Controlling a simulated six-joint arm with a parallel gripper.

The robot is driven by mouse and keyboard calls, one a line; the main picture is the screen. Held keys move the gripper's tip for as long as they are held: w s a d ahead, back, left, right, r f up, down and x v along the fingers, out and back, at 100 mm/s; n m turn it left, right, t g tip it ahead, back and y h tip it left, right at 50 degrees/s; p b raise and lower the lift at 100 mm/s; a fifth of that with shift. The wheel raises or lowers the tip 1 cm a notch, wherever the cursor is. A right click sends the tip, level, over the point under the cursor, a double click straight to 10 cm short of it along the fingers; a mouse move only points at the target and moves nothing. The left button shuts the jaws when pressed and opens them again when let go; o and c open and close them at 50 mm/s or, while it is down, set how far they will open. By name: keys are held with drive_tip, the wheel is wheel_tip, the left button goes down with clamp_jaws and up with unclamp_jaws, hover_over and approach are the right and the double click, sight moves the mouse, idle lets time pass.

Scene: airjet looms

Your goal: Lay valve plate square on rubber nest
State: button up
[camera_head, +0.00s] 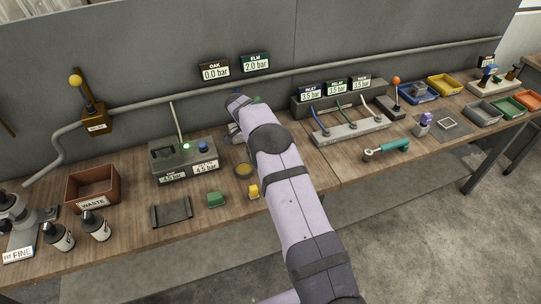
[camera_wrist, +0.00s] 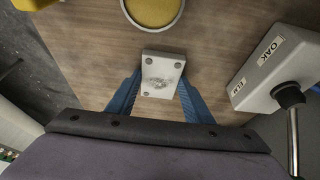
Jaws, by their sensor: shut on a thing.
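The valve plate (camera_wrist: 162,74) is a small pale grey block with corner holes and a rough patch in its middle. It shows in the wrist view between the blue fingers of my gripper (camera_wrist: 160,88), which is shut on it. The wooden bench lies beneath; the plate's height above it is unclear. In the head view my arm hides the plate and most of the gripper. No part is clearly marked as the rubber nest. A dark, low rectangular tray (camera_head: 171,212) lies at the front of the bench, left of my arm.
A round yellow-filled dish (camera_wrist: 153,10) is just beyond the plate. A grey box labelled OAK and ELM (camera_wrist: 272,68), with a lever, stands close to the right. Green (camera_head: 216,200) and yellow (camera_head: 253,192) blocks lie left of my arm. A teal-handled tool (camera_head: 388,149) lies right.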

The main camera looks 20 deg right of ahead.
wheel_tip(320, 180, up, 10)
drive_tip(key=b, duration=0.2)
hover_over(173, 212)
drive_tip(key=a, duration=0.2)
drive_tip(key=shift+d+f+p, duration=0.15)
drive_tip(key=shift+f+p, duration=0.35)
drive_tip(key=shift+f, duration=1.85)
drive_tip(key=shift+d+f+p, duration=0.1)
drive_tip(key=shift+f+p, duration=0.35)
drive_tip(key=shift+f, duration=1.85)
drive_tip(key=shift+f, duration=0.1)
drive_tip(key=o, duration=1.3)
drive_tip(key=shift+b+v, duration=0.5)
drive_tip(key=shift+v, duration=1.6)
